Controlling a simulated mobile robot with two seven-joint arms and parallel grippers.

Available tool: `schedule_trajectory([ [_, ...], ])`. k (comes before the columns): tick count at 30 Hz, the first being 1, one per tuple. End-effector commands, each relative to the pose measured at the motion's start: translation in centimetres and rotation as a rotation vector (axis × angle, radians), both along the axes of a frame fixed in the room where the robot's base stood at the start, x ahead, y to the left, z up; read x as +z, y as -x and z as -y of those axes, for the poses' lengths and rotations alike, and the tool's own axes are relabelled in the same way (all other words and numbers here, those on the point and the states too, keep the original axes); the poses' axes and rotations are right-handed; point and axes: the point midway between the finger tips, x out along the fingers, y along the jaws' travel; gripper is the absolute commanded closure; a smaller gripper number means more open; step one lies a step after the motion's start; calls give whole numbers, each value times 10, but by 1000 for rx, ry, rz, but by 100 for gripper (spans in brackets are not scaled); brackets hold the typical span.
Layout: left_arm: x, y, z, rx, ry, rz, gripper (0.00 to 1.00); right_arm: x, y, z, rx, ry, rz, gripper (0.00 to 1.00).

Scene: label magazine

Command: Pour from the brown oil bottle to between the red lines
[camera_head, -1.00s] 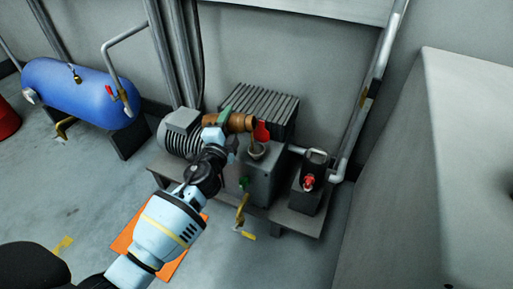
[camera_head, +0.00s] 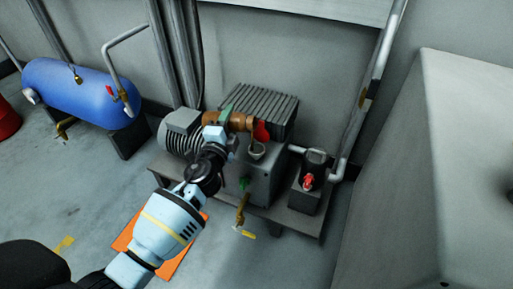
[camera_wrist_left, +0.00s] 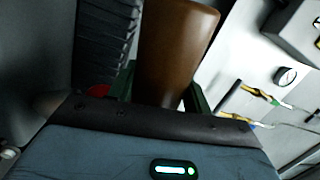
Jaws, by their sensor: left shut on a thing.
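The brown oil bottle (camera_head: 240,121) is in my left gripper (camera_head: 226,123), lying about level with its mouth end to the right. It also shows in the left wrist view (camera_wrist_left: 176,50), large between the green fingers. My left gripper is shut on it. The bottle's right end is above and beside the grey filler funnel (camera_head: 257,151) on the grey machine housing (camera_head: 262,183). A red piece (camera_head: 262,131) stands right by the bottle's mouth. No stream of oil shows now. The red lines and the oil level cannot be made out. My right gripper is not in view.
A finned grey block (camera_head: 262,105) stands behind the bottle, and a ribbed motor (camera_head: 180,133) to its left. A black box with a red valve (camera_head: 308,181) is on the right. A blue tank (camera_head: 80,92) stands at the far left. An orange mat (camera_head: 128,238) lies on the floor.

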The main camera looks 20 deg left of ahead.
Motion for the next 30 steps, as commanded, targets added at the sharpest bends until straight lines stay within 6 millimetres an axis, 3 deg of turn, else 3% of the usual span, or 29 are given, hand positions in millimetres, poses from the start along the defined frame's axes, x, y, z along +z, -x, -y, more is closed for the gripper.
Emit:
schedule_trajectory([
  [26, 1, 0, 0, -1, -3, 1, 83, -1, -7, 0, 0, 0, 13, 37],
  [28, -6, 0, 0, -1, 43, 4, 83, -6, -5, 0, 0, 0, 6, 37],
  [30, -27, 0, -1, 0, 188, 15, 83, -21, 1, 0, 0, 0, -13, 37],
])
